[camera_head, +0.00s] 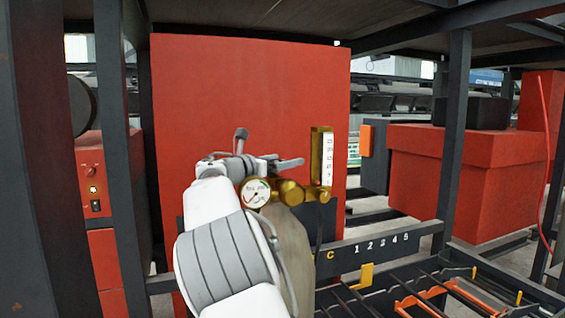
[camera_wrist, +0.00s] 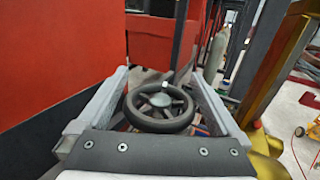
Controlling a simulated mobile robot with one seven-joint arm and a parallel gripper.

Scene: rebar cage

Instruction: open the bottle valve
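The bottle valve's black handwheel (camera_wrist: 160,122) shows in the wrist view, between the two grey fingers of my gripper (camera_wrist: 160,78). My gripper is open, with a finger on each side of the wheel and a visible gap on both sides. In the head view my gripper (camera_head: 271,148) is at the top of the grey-green bottle (camera_head: 294,250), and the wheel is hidden there. A round pressure gauge (camera_head: 256,193) and a brass regulator (camera_head: 290,192) sit at the bottle's top. A brass flow meter (camera_head: 322,165) stands upright to the right.
A large red panel (camera_head: 250,90) stands behind the bottle. Dark frame posts (camera_head: 455,135) rise on both sides. A numbered dark rail (camera_head: 385,243) and a rack with orange bars (camera_head: 430,295) lie at the lower right. Red boxes (camera_head: 440,180) stand at the right.

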